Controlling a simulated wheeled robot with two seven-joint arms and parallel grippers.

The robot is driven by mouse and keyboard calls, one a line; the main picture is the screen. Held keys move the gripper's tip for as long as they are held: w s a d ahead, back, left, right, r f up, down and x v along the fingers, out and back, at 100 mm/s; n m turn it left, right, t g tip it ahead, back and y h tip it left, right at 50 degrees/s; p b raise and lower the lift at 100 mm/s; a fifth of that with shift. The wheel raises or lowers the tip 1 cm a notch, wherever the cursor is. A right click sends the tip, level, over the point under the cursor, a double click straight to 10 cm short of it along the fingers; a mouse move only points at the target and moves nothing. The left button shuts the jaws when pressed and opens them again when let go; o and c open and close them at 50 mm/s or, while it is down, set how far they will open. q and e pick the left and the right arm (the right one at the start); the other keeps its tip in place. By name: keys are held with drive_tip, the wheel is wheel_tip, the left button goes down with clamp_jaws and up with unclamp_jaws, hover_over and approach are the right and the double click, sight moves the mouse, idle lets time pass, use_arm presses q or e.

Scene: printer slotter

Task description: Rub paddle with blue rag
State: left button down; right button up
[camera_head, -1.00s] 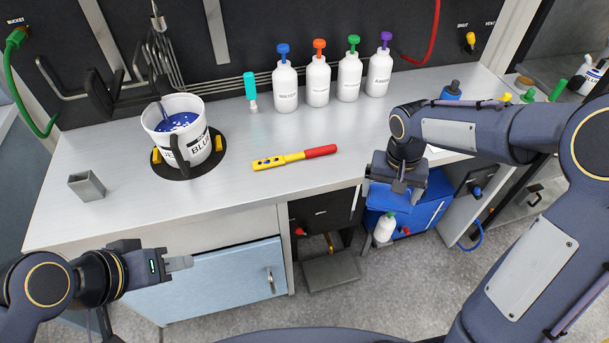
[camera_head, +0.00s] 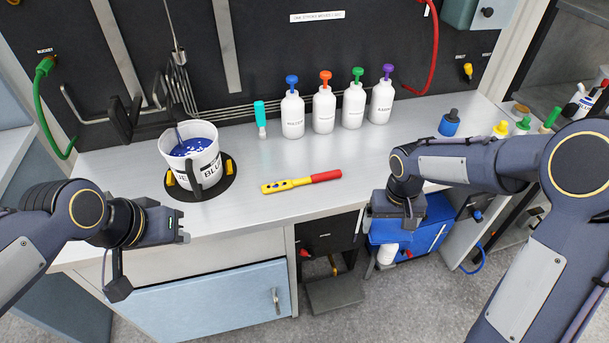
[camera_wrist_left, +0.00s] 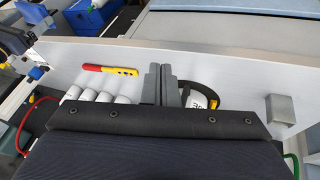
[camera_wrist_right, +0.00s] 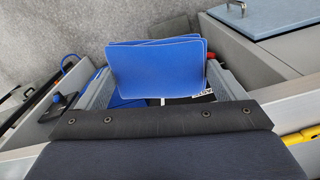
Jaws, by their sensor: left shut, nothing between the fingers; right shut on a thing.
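The paddle (camera_head: 300,182), yellow with dark spots and a red handle, lies flat on the counter; it also shows in the left wrist view (camera_wrist_left: 112,70). The blue rag (camera_wrist_right: 155,68) is a flat folded sheet in the right wrist view, held in my right gripper (camera_head: 408,218). That gripper is by the counter's front edge, right of the paddle, and the rag is hard to make out there in the head view. My left gripper (camera_head: 184,236) is shut and empty near the counter's front edge, left of the paddle; its fingers also show in the left wrist view (camera_wrist_left: 160,85).
A white bucket of blue paint (camera_head: 193,158) stands in a dark ring on the left. Several white bottles (camera_head: 324,110) and a teal-handled tool (camera_head: 260,120) line the back. A grey block (camera_wrist_left: 281,108) is near the left end. The counter around the paddle is clear.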

use_arm(q)
drive_tip(key=w+d+r+m+g+y+p, duration=0.1)
drive_tip(key=w+d+r+p, duration=0.15)
drive_tip(key=w, duration=0.75)
use_arm(e)
wheel_tip(320, 180, up, 4)
drive_tip(key=shift+f, duration=0.25)
drive_tip(key=shift+r+p, duration=0.85)
drive_tip(key=shift+p, duration=0.05)
wheel_tip(320, 180, up, 3)
drive_tip(key=p, duration=0.2)
drive_tip(key=shift+f+p, duration=0.2)
drive_tip(key=shift+p, duration=0.1)
use_arm(q)
drive_tip(key=m+y+p, duration=0.1)
drive_tip(key=m+p, duration=0.1)
drive_tip(key=m, duration=0.1)
hover_over(286, 181)
drive_tip(key=shift+g, duration=0.3)
wheel_tip(286, 181, down, 10)
drive_tip(key=shift+w+r, duration=0.1)
drive_tip(key=shift+r, duration=0.15)
drive_tip(key=shift+f+b, duration=1.35)
drive_tip(key=shift+f, duration=1)
use_arm(e)
drive_tip(key=shift+f, duration=0.35)
use_arm(q)
drive_tip(key=shift+f+b, duration=0.9)
use_arm(e)
drive_tip(key=shift+f, duration=0.9)
